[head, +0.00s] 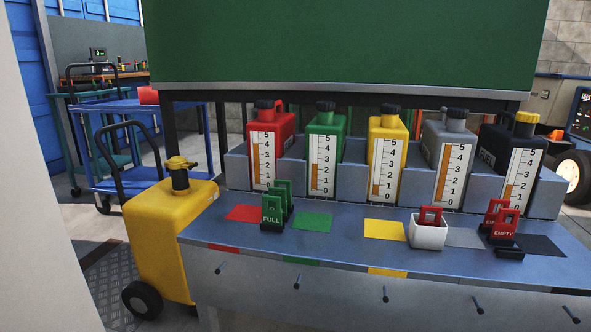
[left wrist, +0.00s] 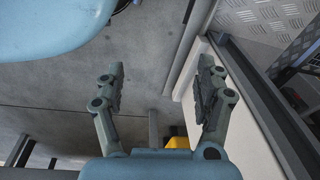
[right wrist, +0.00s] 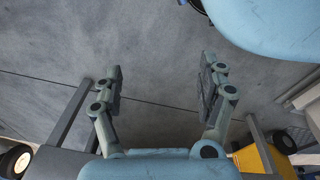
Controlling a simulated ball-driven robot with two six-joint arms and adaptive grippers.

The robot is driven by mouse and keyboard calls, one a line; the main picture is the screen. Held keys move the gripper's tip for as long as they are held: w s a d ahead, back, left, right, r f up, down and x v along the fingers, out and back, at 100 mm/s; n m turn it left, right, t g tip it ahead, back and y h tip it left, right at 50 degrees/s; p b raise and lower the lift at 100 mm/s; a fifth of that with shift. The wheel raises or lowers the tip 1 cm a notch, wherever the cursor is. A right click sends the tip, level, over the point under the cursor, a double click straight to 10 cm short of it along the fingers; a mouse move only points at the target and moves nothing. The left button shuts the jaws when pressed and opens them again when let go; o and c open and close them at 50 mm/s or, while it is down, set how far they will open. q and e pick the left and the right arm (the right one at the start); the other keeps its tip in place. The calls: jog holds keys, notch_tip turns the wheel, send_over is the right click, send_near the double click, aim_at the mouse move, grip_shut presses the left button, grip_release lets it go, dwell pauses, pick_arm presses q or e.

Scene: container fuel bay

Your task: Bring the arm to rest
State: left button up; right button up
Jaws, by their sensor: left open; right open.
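My left gripper (left wrist: 160,95) is open and empty in the left wrist view, with bare floor between its fingers. My right gripper (right wrist: 160,90) is open and empty in the right wrist view, also over grey floor. Neither gripper shows in the head view, and neither touches anything. Light blue parts of my own body show at the top of both wrist views.
A grey bench (head: 340,244) holds several fuel cans, including a red can (head: 270,135), green FULL tags (head: 272,212), red EMPTY tags (head: 503,227) and a white box (head: 428,234). A yellow wheeled tank (head: 165,240) and blue cart (head: 118,106) stand left.

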pick_arm(q)
jog(key=s+a+f+g+p, duration=0.1)
jog(key=s+a+f+p, duration=0.1)
jog(key=s+p, duration=1.1)
jog(key=s+f, duration=0.1)
jog(key=s, duration=0.3)
jog(key=shift+s+p, duration=0.3)
jog(key=shift+s, duration=0.05)
pick_arm(e)
jog(key=s+d+f+g, duration=0.1)
jog(key=s+d+f, duration=0.1)
jog(key=s, duration=1.5)
jog(key=shift+s+f, duration=0.35)
jog(key=shift+f, duration=0.25)
pick_arm(q)
jog(key=shift+f, duration=0.1)
